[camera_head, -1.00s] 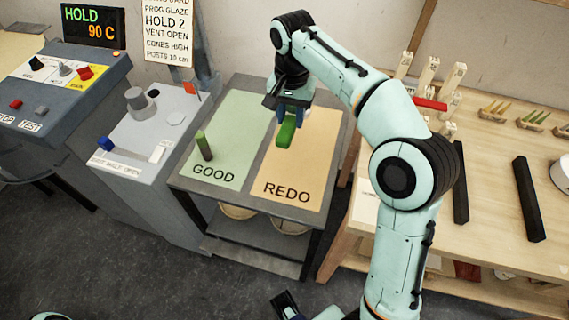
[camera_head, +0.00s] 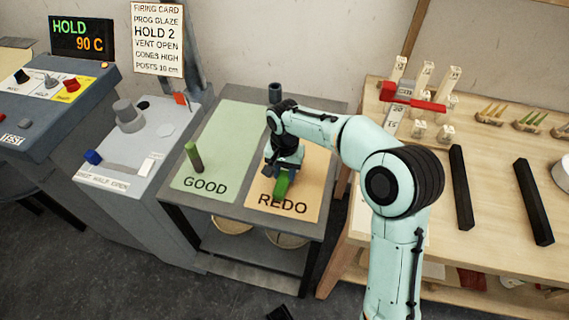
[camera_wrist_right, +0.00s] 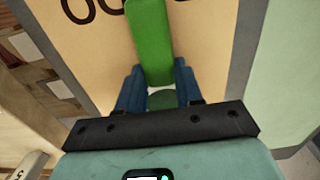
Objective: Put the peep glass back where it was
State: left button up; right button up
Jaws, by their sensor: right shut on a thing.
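My right gripper (camera_head: 279,172) is shut on a green bar (camera_head: 282,185) low over the tan REDO mat (camera_head: 262,195). The right wrist view shows the green bar (camera_wrist_right: 150,45) between the blue fingers (camera_wrist_right: 155,88). I cannot tell whether it touches the mat. No thing is clearly recognisable as the peep glass. A dark upright cylinder (camera_head: 275,92) stands at the far edge of the table, behind my right wrist. A dark part at the bottom edge may be my left gripper (camera_head: 280,313), mostly out of frame; its jaws cannot be read.
A grey kiln cabinet (camera_head: 145,140) is on the left. The wooden bench (camera_head: 500,220) on the right holds racks, a red piece (camera_head: 428,105) and dark bars (camera_head: 458,185).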

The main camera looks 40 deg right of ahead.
aim_at(286, 174)
jog(key=o, duration=1.1)
jog(key=shift+c, duration=0.2)
jog(key=shift+f, duration=0.15)
jog(key=shift+f+b, duration=0.2)
jog(key=shift+b, duration=0.2)
notch_tip(286, 174, up, 14)
jog(key=p, duration=0.3)
jog(key=shift+s+d+f, duration=0.15)
jog(key=shift+d, duration=0.05)
